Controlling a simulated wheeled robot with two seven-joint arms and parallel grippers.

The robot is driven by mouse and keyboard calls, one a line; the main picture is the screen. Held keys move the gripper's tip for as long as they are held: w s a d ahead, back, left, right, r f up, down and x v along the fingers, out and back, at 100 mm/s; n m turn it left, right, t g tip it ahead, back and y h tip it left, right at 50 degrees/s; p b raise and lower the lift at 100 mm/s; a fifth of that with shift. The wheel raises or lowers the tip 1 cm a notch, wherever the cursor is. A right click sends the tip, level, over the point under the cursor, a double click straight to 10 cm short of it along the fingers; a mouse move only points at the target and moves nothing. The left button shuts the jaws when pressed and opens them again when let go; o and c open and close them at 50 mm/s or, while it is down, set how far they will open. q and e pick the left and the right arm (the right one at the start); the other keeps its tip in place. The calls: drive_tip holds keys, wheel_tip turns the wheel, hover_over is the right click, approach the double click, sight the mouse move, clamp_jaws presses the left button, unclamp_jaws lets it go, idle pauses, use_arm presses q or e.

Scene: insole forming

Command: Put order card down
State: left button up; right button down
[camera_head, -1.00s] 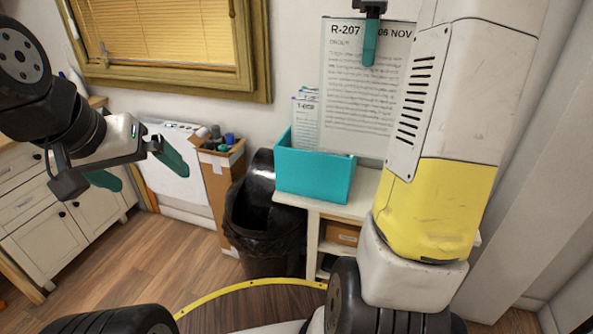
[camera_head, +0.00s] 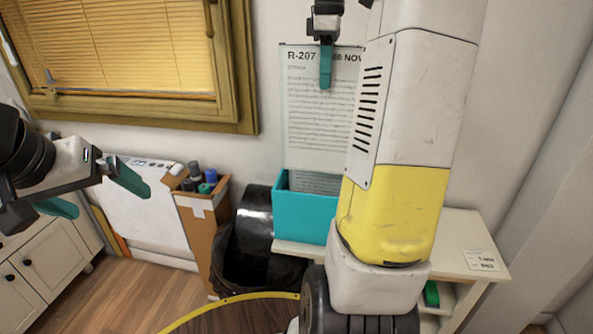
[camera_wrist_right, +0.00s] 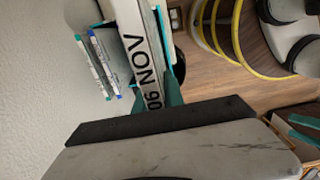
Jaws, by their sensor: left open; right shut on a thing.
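The order card (camera_head: 312,120), a large sheet marked R-207, hangs upright from my right gripper (camera_head: 325,82). The gripper is shut on its top edge. The card's lower end reaches down inside the teal box (camera_head: 303,218), behind its front wall; whether it touches the bottom is hidden. My right arm covers part of the card's right side. In the right wrist view the card (camera_wrist_right: 147,58) shows edge-on with "06 NOV" between the fingers (camera_wrist_right: 157,93). My left gripper (camera_head: 94,190) is open and empty at the left, away from the box.
The teal box stands on a white shelf unit (camera_head: 460,240) with a small label at its right. A black bin (camera_head: 250,240) and a cardboard box of rolls (camera_head: 203,235) stand left of it. A window (camera_head: 130,60) is above.

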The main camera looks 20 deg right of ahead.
sight(323, 128)
wheel_tip(323, 128, down, 25)
idle(0.4)
drive_tip(key=shift+f, duration=0.1)
drive_tip(key=c, duration=1.4)
unclamp_jaws()
drive_tip(key=shift+c, duration=0.2)
wheel_tip(323, 128, up, 12)
drive_tip(key=shift+a+r, duration=0.1)
drive_tip(key=s+a+r+m+t+y, duration=0.1)
drive_tip(key=s+a+m+t, duration=0.2)
drive_tip(key=s+a+m, duration=0.2)
drive_tip(key=s+a+r+m+t+y, duration=0.1)
drive_tip(key=s+a+r+m+t, duration=0.1)
drive_tip(key=s+a+m, duration=0.4)
drive_tip(key=shift+s+a+r+t, duration=0.25)
drive_tip(key=shift+s+a+t, duration=0.35)
drive_tip(key=shift+s+a, duration=2.55)
